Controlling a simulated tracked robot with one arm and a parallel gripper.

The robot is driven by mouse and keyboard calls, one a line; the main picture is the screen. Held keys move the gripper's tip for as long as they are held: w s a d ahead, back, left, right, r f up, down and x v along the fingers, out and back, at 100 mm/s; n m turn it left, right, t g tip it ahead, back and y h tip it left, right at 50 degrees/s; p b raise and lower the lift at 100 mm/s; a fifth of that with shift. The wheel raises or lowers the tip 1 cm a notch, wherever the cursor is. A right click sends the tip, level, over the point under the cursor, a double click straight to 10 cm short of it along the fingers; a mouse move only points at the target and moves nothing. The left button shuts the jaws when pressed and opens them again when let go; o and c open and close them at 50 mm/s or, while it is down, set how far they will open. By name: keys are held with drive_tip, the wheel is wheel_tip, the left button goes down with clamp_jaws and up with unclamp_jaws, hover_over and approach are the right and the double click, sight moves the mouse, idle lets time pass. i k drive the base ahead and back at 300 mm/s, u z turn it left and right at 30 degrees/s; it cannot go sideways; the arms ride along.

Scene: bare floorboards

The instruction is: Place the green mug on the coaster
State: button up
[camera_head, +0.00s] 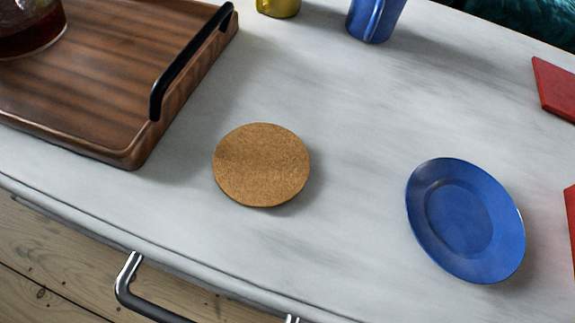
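A round cork coaster (261,165) lies flat and bare on the pale grey-white top, left of the picture's middle. No clearly green mug shows. The lower part of a yellow-green vessel (278,7) is cut off by the top edge; I cannot tell whether it is the mug. My gripper is not in view.
A wooden tray (125,150) with a black handle and a dark-filled glass vessel (30,25) is at upper left. A blue cup (375,18) is at the top, a blue plate (465,220) at right. Red flat items (556,88) sit at the right edge.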

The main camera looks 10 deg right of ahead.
sight(246, 159)
drive_tip(key=u, duration=0.05)
drive_tip(key=k, duration=0.45)
drive_tip(key=z, duration=0.4)
drive_tip(key=i, duration=1.45)
drive_tip(key=u, duration=0.4)
